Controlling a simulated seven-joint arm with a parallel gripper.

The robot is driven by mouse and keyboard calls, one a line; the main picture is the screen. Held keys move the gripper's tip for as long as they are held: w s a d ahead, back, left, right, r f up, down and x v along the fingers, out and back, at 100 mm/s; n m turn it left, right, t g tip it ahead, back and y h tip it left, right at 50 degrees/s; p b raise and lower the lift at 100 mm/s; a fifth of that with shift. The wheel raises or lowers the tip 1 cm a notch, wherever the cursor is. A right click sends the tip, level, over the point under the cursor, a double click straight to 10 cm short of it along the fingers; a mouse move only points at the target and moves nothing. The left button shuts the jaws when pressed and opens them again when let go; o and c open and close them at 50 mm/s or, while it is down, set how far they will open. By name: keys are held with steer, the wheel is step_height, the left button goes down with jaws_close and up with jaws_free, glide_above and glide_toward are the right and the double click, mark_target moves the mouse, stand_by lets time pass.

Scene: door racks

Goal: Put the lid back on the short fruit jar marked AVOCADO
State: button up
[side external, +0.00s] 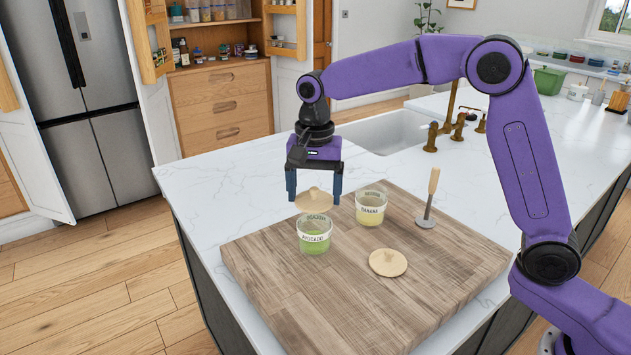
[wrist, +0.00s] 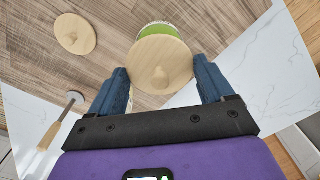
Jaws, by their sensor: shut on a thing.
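The AVOCADO jar (side external: 314,243) is a short clear jar with green contents, standing open on the wooden board. My gripper (side external: 314,190) is shut on a round pale wooden lid (side external: 314,201) with a small knob, held just above and behind the jar's rim. In the wrist view the lid (wrist: 160,62) sits between my two blue fingers (wrist: 163,82). It hides most of the AVOCADO jar, whose green edge (wrist: 157,29) shows beyond it. A second wooden lid (side external: 388,262) lies flat on the board and also shows in the wrist view (wrist: 75,34).
A jar marked BANANA (side external: 371,208) with pale yellow contents stands open, close to the right of my gripper. A wooden-handled utensil (side external: 428,203) stands further right. The board's (side external: 350,310) front part is clear. The sink (side external: 385,130) lies behind.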

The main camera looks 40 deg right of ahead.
steer(key=shift+f, duration=2)
steer(key=shift+f, duration=0.15)
stand_by(0.9)
steer(key=o, duration=0.9)
steer(key=shift+r, duration=3.5)
jaws_close()
